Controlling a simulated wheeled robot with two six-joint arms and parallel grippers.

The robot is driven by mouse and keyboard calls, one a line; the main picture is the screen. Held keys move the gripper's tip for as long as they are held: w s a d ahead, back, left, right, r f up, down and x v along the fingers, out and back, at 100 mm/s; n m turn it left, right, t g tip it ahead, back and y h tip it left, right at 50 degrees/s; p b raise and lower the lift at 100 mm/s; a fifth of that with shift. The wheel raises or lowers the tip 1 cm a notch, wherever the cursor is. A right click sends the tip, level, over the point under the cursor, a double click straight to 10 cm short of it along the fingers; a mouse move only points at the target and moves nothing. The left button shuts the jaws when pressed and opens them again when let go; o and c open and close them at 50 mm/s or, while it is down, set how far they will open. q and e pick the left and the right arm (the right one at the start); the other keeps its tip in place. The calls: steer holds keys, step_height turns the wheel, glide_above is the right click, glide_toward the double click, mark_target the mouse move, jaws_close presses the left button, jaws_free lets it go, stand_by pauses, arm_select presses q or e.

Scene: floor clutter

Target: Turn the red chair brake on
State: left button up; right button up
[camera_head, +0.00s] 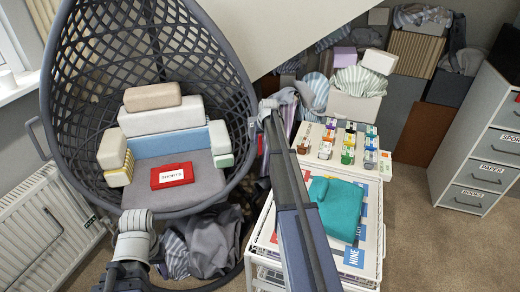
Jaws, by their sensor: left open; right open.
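No red chair and no brake lever can be made out. The only chair is a dark grey woven egg chair (207,72) at the left. A red labelled box (172,175) lies on its grey seat, among pale block-like boxes (162,118). My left gripper (136,218) is in front of the chair's lower rim, with nothing seen in it. My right gripper (266,106) is at the upper end of my long dark arm, by the chair's right rim. It looks empty, though its fingers are small and unclear. Whether either gripper touches the chair cannot be told.
A white rack (257,244) with a teal folded cloth (338,208) stands right of the chair, partly behind my arm. Grey cloth (213,245) lies below the chair. A radiator is left, a drawer cabinet (465,130) right. Carpet (435,235) is clear at lower right.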

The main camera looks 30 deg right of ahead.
mark_target(260, 145)
steer(key=b+x, duration=0.6)
steer(key=x, duration=0.1)
steer(key=shift+w+f+b, duration=0.1)
steer(key=shift+f+b, duration=0.2)
steer(key=shift+b, duration=0.1)
steer(key=shift+r, duration=0.1)
jaws_close()
stand_by(1.1)
